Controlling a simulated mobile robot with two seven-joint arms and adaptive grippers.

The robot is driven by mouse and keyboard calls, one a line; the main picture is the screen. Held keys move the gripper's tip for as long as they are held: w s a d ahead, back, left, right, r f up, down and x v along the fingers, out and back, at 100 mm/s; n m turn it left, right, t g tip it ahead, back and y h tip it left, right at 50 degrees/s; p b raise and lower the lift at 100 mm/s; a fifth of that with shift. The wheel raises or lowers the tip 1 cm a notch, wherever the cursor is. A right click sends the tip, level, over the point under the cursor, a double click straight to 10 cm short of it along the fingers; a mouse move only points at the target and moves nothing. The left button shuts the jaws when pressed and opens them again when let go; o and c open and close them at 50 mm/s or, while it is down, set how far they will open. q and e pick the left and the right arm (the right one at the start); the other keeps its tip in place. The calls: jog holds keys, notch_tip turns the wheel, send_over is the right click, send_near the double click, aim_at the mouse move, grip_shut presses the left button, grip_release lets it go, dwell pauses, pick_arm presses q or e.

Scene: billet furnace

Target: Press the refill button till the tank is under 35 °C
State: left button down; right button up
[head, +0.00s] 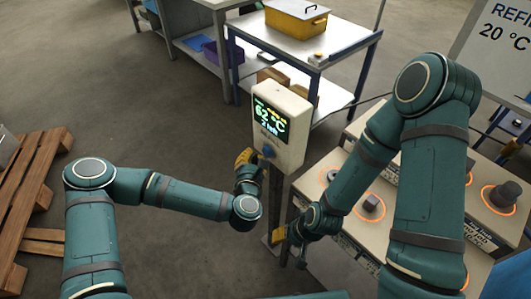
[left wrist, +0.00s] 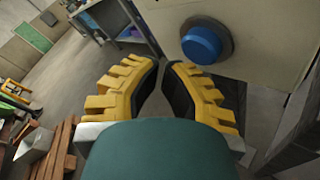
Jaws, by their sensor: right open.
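The refill button is a blue round knob (left wrist: 201,45) on the front of a pale control box (head: 291,130); it also shows in the head view (head: 268,151). The box's screen (head: 268,119) reads 62 °C, with smaller text below that I cannot read surely. My left gripper (head: 246,157) is just left of the button. In the left wrist view its yellow fingertips (left wrist: 162,64) are nearly together and empty, below and left of the button, seemingly apart from it. My right gripper (head: 281,236) is open and low, by the box's post. No tank is clearly identifiable.
A sign (head: 495,40) reading "REFI..." and 20 °C stands at the right. A bench (head: 350,258) with round knobs ringed in orange is under my right arm. A shelf table (head: 338,48) holds a yellow bin (head: 296,20). A wooden pallet (head: 32,185) lies left.

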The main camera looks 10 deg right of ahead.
pick_arm(q)
jog(key=shift+d, duration=0.1)
dwell(1.2)
jog(key=shift+w+d, duration=0.25)
jog(key=shift+w+d, duration=0.3)
jog(key=shift+d, duration=0.15)
dwell(1.0)
dwell(0.3)
jog(key=shift+s+a, duration=0.55)
jog(key=shift+a, duration=0.25)
jog(key=shift+a, duration=0.1)
jog(key=s+a, duration=0.1)
jog(key=a, duration=0.1)
jog(key=s+a, duration=0.2)
dwell(0.9)
